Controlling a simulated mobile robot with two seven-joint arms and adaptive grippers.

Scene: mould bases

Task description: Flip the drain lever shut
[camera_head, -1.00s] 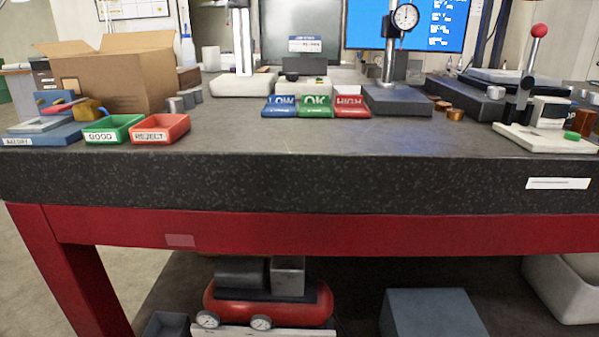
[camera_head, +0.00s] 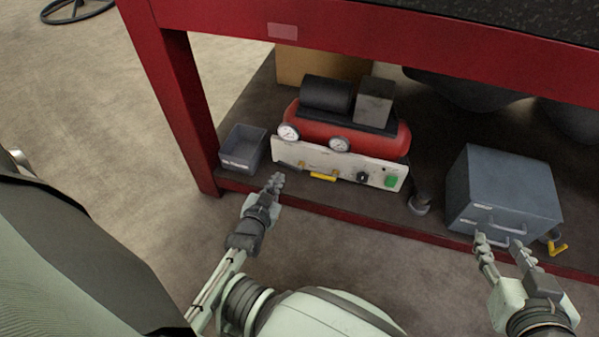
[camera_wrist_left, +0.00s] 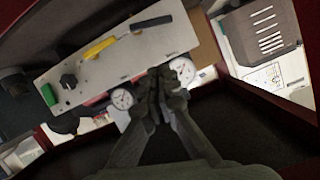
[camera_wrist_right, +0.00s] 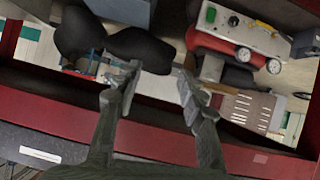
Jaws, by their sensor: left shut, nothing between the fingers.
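A red compressor (camera_head: 395,140) with a white front panel (camera_head: 345,170) sits on the shelf under the bench. A yellow lever (camera_head: 323,176) lies lengthwise low on the panel; a dark lever (camera_head: 288,166) is at the panel's left end. In the left wrist view the yellow lever (camera_wrist_left: 98,47) and dark lever (camera_wrist_left: 150,22) both show. I cannot tell which is the drain lever. My left gripper (camera_head: 275,182) is shut and empty, in front of the panel's left end, apparently apart from it. My right gripper (camera_head: 502,246) is open and empty before the blue-grey box.
A grey bin (camera_head: 243,150) stands left of the compressor. The blue-grey box (camera_head: 505,185) and a small yellow-handled fitting (camera_head: 557,246) are to the right. A red bench leg (camera_head: 185,110) is at left, with the red bench beam (camera_head: 400,35) overhead. The panel also has a green button (camera_head: 391,182).

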